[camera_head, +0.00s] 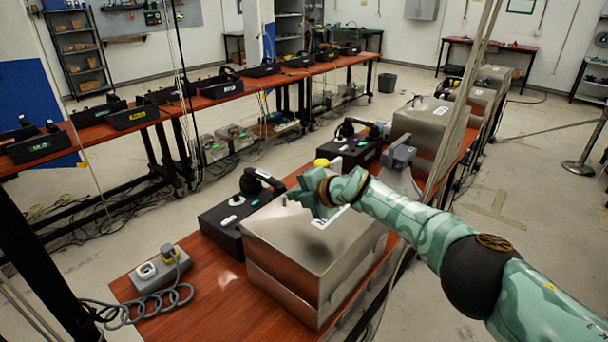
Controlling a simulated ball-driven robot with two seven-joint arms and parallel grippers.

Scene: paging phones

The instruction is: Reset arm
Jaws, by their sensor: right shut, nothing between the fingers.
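My right arm comes in from the right edge. My right gripper (300,192) hangs above the near silver metal box (290,245), close to the back part of its top; I cannot tell whether it touches. It is shut with nothing in it. A black phone unit with a handset (232,210) sits just behind and left of the box, on the red-brown table (215,305). A grey device with a coiled cord (160,270) lies at the table's near left. My left gripper is not in view.
A second phone unit (345,150) and more silver boxes (428,122) stand farther along the table. A long table (155,112) with several black units stands at the back left. A slanted pole (465,85) rises behind my right arm. Floor on the right is mostly clear.

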